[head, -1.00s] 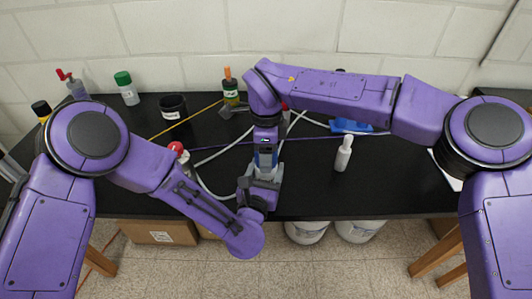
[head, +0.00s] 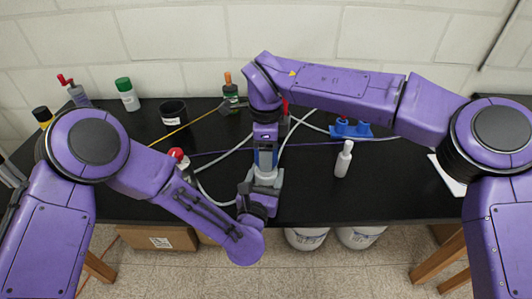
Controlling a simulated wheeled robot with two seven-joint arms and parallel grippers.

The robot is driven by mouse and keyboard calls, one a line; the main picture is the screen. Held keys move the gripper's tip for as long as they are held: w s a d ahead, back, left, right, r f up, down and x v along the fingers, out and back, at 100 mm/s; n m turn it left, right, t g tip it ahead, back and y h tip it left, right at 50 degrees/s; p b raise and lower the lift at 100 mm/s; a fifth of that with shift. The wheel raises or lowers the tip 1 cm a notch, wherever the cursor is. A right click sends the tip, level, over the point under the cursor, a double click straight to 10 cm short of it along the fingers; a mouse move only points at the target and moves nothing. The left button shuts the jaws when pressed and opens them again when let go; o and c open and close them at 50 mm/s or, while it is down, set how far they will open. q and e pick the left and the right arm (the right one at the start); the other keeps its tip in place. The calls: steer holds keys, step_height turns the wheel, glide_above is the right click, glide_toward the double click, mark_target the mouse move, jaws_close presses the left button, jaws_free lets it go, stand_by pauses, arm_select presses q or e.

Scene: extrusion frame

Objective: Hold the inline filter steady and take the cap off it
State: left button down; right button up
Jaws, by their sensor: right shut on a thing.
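My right gripper (head: 266,161) points down over the middle of the bench, near its front edge. It is shut on a small pale part (head: 265,178), mostly hidden by the jaws. I cannot tell whether this part is the inline filter or its cap. My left gripper (head: 258,190) reaches up from below, right against or just under the right one. Its fingers are too hidden to show whether they are open or shut. Pale tubing (head: 226,155) runs on the bench on both sides of the grippers.
A black cup (head: 173,113), a green-capped bottle (head: 127,95) and an orange-topped bottle (head: 230,90) stand at the back. A red-capped bottle (head: 178,156) is close left.

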step_height(320, 180, up, 4)
steer(key=shift+f, duration=0.2)
arm_select(q)
steer(key=shift+c, duration=0.6)
jaws_free()
